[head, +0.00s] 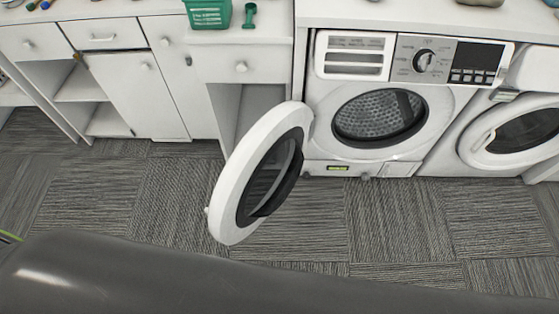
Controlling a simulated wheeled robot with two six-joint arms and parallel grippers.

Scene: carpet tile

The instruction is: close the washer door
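The washer (345,158) is a white front-loading machine under the counter at the right. Its round door (228,200) stands wide open, swung out toward me from the left side of the opening. The door has a white ring and a dark glass middle. The washer's drum (380,118) shows through the opening and looks empty. Neither of my grippers shows in the head view.
A second front-loading machine (478,150) stands to the right. White cabinets (135,90) with open shelves line the left. A green basket (208,14) sits on the counter (270,20). The carpeted floor (395,225) before the washer is clear.

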